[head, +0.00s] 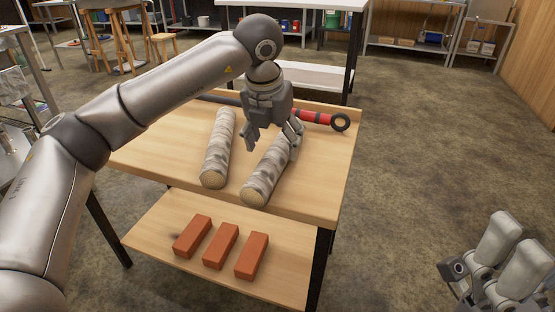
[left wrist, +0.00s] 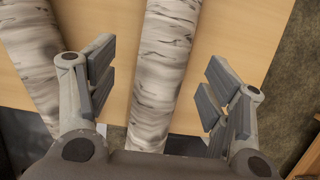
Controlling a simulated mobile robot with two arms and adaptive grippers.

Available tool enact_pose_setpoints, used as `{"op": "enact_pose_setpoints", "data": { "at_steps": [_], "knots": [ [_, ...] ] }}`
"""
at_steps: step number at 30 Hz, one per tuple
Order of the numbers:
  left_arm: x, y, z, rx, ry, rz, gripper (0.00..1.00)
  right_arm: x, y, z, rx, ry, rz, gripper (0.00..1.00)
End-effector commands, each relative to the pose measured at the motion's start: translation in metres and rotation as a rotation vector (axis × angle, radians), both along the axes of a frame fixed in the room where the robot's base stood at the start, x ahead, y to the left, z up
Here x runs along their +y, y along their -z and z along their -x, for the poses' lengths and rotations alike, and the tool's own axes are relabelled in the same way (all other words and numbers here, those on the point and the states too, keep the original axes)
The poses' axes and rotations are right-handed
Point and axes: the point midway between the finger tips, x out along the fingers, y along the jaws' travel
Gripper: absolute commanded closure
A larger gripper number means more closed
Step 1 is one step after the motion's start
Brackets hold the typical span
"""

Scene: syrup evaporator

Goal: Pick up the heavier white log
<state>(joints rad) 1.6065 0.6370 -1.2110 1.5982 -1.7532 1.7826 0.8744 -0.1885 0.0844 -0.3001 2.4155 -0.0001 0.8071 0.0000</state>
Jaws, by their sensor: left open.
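Two white birch-bark logs lie side by side on the wooden table top (head: 335,165). The left log (head: 217,150) is fully in view; the right log (head: 266,175) has its far part hidden by my left gripper (head: 272,138). That gripper is open and empty, pointing down over the right log. In the left wrist view, the right log (left wrist: 160,75) runs between the open fingers, with gaps on both sides, and the left log (left wrist: 32,65) lies outside the left finger. My right gripper (head: 490,275) is low at the bottom right, away from the table; its jaws are unclear.
A red and black tool with a ring end (head: 318,118) lies along the table's far edge. Several orange bricks (head: 220,246) sit on the lower shelf (head: 290,285). A white-topped bench (head: 300,73) stands behind. Floor to the right is clear.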

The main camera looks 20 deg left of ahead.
Motion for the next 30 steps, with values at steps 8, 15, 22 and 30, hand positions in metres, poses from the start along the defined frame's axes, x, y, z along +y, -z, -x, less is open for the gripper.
{"op": "enact_pose_setpoints", "data": {
  "at_steps": [8, 15, 22, 30],
  "knots": [
    [-0.004, 0.036, -0.009, 0.003, -0.001, 0.001, 0.27, 0.002, -0.006, -0.001, -0.063, 0.004, 0.005, 0.3],
    [-0.004, 0.038, -0.01, 0.002, 0.0, 0.0, 0.27, 0.002, -0.009, -0.001, -0.068, 0.003, 0.006, 0.3],
    [-0.004, 0.037, -0.01, 0.002, 0.0, 0.0, 0.48, 0.002, -0.009, -0.001, -0.067, 0.003, 0.006, 0.3],
    [-0.004, 0.037, -0.01, 0.001, 0.0, 0.0, 0.82, 0.002, -0.009, -0.001, -0.067, 0.003, 0.006, 0.3]
  ]
}}
